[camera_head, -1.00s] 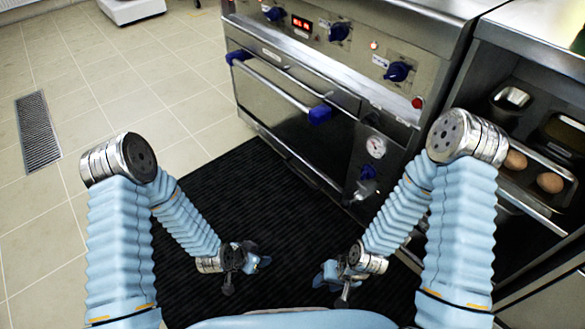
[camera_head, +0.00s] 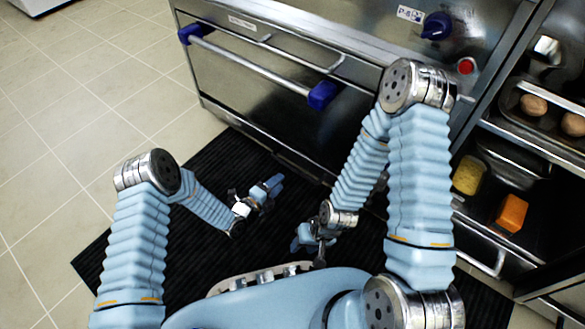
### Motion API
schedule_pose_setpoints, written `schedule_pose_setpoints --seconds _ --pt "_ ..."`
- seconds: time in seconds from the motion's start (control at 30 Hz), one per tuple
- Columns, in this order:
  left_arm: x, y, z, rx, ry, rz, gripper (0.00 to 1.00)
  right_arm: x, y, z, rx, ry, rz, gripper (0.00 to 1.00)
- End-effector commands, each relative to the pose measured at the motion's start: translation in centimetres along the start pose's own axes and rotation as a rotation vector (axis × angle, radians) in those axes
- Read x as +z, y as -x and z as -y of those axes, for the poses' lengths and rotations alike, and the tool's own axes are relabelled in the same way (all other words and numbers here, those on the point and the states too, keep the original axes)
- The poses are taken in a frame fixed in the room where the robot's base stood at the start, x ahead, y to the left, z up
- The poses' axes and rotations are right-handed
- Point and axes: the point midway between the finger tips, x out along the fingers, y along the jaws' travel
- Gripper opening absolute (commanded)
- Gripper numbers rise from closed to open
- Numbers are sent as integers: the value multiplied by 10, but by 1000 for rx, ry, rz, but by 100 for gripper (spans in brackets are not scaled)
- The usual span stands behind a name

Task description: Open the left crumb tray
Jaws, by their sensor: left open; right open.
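A slim steel front with a small label and thin handles, which looks like the left crumb tray (camera_head: 232,26), runs above the oven door. It looks shut; where it ends to the right is hard to tell. My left gripper (camera_head: 271,190) is open and empty, low over the black mat in front of the oven, apart from the tray front. My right gripper (camera_head: 308,242) is open and empty, lower in the picture and just right of the left one. Its fingers are small and partly blurred together with the wrist.
The oven door (camera_head: 260,98) is shut; its bar handle (camera_head: 255,67) with blue ends sticks out below the tray front. A blue knob (camera_head: 436,26) and red button (camera_head: 465,67) sit to the right. An open shelf unit (camera_head: 490,128) holds eggs and sponges. Black mat (camera_head: 120,262) covers the floor.

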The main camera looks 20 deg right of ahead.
Motion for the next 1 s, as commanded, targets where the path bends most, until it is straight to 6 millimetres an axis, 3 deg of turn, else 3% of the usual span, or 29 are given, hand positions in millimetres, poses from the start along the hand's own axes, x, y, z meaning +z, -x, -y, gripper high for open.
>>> schedule_pose_setpoints --seconds 0.2,0.4,0.6,0.87,1.0 --pt "0 -53 -3 -2 0 1 40 0 -15 -6 0 -1 -3 43" --pt "0 -88 -3 0 2 1 40 -1 -24 -9 0 -1 -6 43" --pt "1 -102 -1 2 2 2 40 -1 -26 -10 0 -1 -7 43" --pt "1 -103 -1 3 3 1 40 -1 -26 -10 0 -1 -8 43" --pt "1 -103 -1 3 3 1 20 -1 -26 -10 0 -1 -8 43"
